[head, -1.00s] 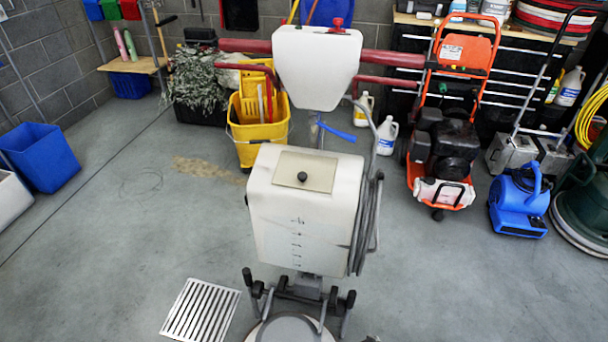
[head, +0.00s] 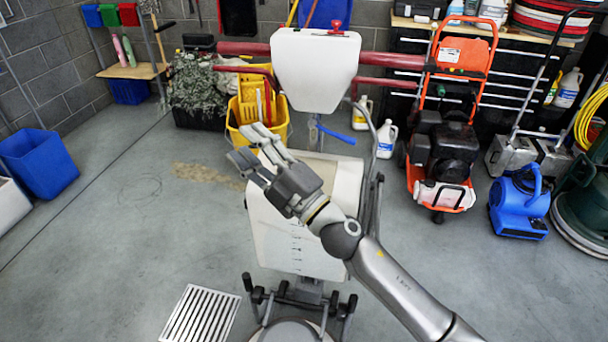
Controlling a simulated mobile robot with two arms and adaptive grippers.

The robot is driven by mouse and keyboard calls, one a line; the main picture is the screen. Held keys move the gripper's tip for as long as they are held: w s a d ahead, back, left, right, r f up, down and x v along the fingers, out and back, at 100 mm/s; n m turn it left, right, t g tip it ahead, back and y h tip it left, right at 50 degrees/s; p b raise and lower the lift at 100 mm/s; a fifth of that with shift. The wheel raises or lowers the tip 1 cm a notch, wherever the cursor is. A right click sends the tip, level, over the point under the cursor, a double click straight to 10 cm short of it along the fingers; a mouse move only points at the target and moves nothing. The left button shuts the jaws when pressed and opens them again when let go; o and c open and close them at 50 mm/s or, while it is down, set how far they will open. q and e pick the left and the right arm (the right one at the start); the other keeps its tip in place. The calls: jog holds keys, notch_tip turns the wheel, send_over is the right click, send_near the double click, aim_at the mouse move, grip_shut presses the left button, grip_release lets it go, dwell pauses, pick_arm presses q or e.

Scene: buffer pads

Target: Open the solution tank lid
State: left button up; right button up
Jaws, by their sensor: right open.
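The solution tank (head: 290,245) is a white box on the floor machine in the middle of the head view. Its lid (head: 322,168) is a flat beige plate on top, now mostly covered by my right gripper; its black knob is hidden. My right gripper (head: 246,144) is open, its fingers pointing to the upper left over the tank's top left. I cannot tell how far above the lid it is. I see nothing between its fingers. My left gripper is out of view.
The machine's white upper housing (head: 316,75) with red handles stands just behind the tank. A hose and metal tube (head: 377,210) run along the tank's right side. A yellow mop bucket (head: 240,115) is behind left. A floor grate (head: 200,315) lies front left.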

jog(key=s+a+n+g+y, duration=0.35)
jog(key=a+n+g, duration=0.35)
jog(key=n+g, duration=0.3)
notch_tip(320, 180, down, 6)
jog(key=w+n+g+h, duration=0.2)
jog(key=n+g+h, duration=0.2)
jog(key=n+h, duration=0.3)
jog(key=w+d+t+h, duration=0.1)
jog(key=w+d+h, duration=0.25)
jog(key=d, duration=0.25)
jog(key=w+d+f+h, duration=0.1)
jog(key=w+d+h, duration=0.25)
jog(key=d, duration=0.35)
jog(key=w+d+t+h, duration=0.1)
jog(key=w+d+h, duration=0.1)
jog(key=d+h, duration=0.3)
jog(key=shift+n+y, duration=0.4)
jog(key=shift+y, duration=0.35)
jog(key=x, duration=0.3)
jog(key=d+p+x, duration=0.1)
jog(key=x, duration=0.6)
jog(key=shift+w+d+f+p, duration=0.1)
jog(key=shift+w+f+p, duration=0.2)
jog(key=shift+f, duration=0.05)
grip_shut()
